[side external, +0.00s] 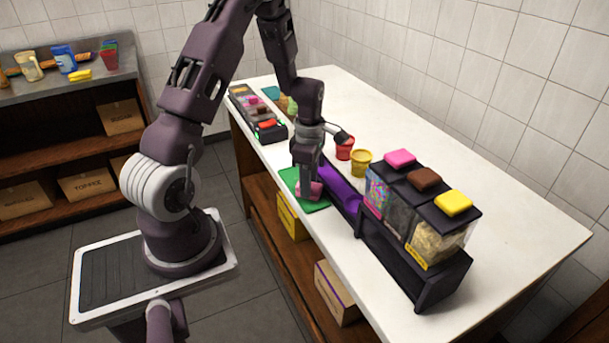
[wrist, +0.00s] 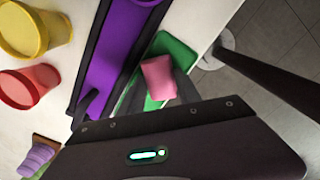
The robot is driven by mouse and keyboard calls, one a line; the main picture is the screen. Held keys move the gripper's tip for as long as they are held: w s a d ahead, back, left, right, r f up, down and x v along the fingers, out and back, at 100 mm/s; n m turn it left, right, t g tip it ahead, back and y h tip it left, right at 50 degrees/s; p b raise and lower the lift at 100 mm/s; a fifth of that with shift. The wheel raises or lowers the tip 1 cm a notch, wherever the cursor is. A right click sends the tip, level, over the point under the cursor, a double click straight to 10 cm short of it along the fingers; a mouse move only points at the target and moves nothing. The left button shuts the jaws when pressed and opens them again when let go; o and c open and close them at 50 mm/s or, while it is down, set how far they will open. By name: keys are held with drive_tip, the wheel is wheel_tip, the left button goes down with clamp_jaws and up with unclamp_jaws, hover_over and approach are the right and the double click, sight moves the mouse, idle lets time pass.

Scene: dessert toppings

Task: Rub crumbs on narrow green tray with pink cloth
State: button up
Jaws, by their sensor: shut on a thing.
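The narrow green tray (side external: 289,177) lies flat on the white table near its front edge. It also shows in the wrist view (wrist: 178,47), partly hidden by my gripper. The pink cloth (side external: 311,191) is at the lower end of my gripper (side external: 309,184), over the tray. My gripper is shut on the cloth and points down. I cannot tell whether the cloth touches the tray. No crumbs can be made out.
A purple strip in a black holder (wrist: 115,45) lies right beside the tray. Red (side external: 345,149) and yellow (side external: 361,163) cups stand behind it. A black rack (side external: 412,262) with topping boxes stands to the right. A dark tray of items (side external: 257,113) lies at the far left.

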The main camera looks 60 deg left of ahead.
drive_tip(key=shift+d, duration=1.25)
drive_tip(key=shift+a+r, duration=0.1)
drive_tip(key=shift+r, duration=3.9)
drive_tip(key=shift+f, duration=0.2)
drive_tip(key=shift+f, duration=4.05)
drive_tip(key=shift+a+r, duration=0.1)
drive_tip(key=shift+a, duration=1.1)
clamp_jaws()
drive_tip(key=shift+a, duration=4.55)
drive_tip(key=shift+d, duration=5.65)
drive_tip(key=shift+r, duration=4)
